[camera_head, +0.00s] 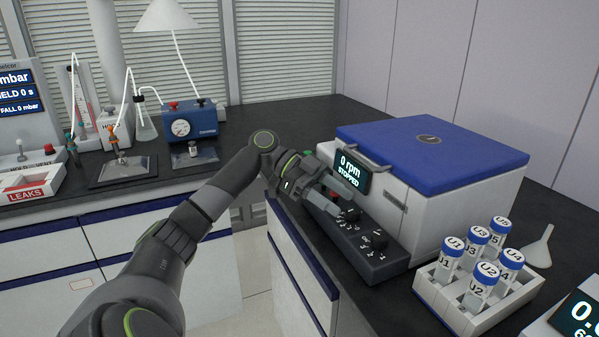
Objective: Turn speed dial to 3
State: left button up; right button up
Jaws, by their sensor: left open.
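A white machine with a blue lid (430,150) stands on the right bench, and its display (351,171) reads "0 rpm STOPPED". A dark sloping control panel (385,262) runs along its front. One black dial (376,239) shows clear near the panel's right end, with small white marks around it. A second black knob (350,213) sits further left, close to my fingers. I cannot read which is the speed dial. My left gripper (350,197) is open over the panel's left part and hides some of it. Whether a finger touches the second knob is unclear. My right gripper is not in view.
A white rack (450,311) with several blue-capped bottles stands right of the panel, with a funnel (538,248) behind it. Another display (580,312) is at the right edge. The left bench holds a pump with a gauge (188,124) and a LEAKS tray (28,190).

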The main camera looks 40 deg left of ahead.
pick_arm(q)
jog(key=v, duration=1.4)
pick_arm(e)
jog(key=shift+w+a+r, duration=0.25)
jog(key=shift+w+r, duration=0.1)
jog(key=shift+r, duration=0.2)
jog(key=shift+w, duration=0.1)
pick_arm(q)
jog(key=shift+a, duration=0.1)
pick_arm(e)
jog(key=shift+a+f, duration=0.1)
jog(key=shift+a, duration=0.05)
